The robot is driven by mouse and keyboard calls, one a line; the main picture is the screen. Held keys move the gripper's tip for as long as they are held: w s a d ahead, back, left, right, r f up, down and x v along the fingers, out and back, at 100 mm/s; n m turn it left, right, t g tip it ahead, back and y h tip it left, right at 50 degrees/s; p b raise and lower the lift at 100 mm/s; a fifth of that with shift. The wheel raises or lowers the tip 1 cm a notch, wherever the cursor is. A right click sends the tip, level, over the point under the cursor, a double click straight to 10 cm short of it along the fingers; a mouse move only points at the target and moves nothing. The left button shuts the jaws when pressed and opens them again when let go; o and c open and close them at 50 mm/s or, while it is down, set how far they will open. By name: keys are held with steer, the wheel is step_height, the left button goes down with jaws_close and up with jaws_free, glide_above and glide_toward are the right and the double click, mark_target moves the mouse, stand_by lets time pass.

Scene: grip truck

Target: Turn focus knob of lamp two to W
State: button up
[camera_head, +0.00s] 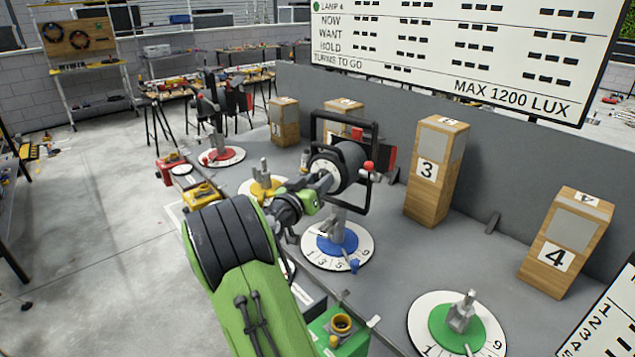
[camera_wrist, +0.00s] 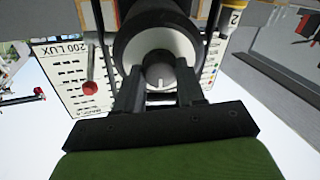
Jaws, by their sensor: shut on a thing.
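A black lamp head (camera_head: 340,165) in a square black yoke stands over the blue numbered dial (camera_head: 337,240). Its back faces my gripper (camera_head: 318,188). In the wrist view, the lamp's round black housing (camera_wrist: 125,45) has a pale ring around a dark grey focus knob (camera_wrist: 159,66) with a light mark. My gripper (camera_wrist: 160,88) is shut on this knob, one finger on each side. A tag with a 2 (camera_wrist: 235,17) shows at the upper right of the wrist view. Any W or N letters around the knob are too small or hidden to read.
A red-ended lever (camera_wrist: 90,88) is left of the housing. Wooden posts 3 (camera_head: 428,170) and 4 (camera_head: 556,257) stand behind. A green dial (camera_head: 445,325) is at the right, a yellow dial (camera_head: 258,188) and a red dial (camera_head: 214,158) farther left. A lettered board (camera_head: 450,50) hangs above.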

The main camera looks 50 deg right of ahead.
steer(key=shift+n, duration=0.4)
steer(key=shift+r+n+t+y+p, duration=0.1)
steer(key=shift+n+t+y+p, duration=0.15)
steer(key=shift+n+p, duration=1.35)
steer(key=shift+n+t+y+p, duration=0.2)
steer(key=shift+n+p, duration=0.25)
steer(key=shift+n, duration=2.15)
steer(key=o, duration=1)
steer(key=shift+o, duration=0.2)
steer(key=shift+a, duration=0.1)
steer(key=s+a+r+b, duration=0.1)
steer(key=s+a, duration=0.1)
steer(key=a, duration=1.3)
steer(key=shift+s+a, duration=0.15)
steer(key=shift+a, duration=0.05)
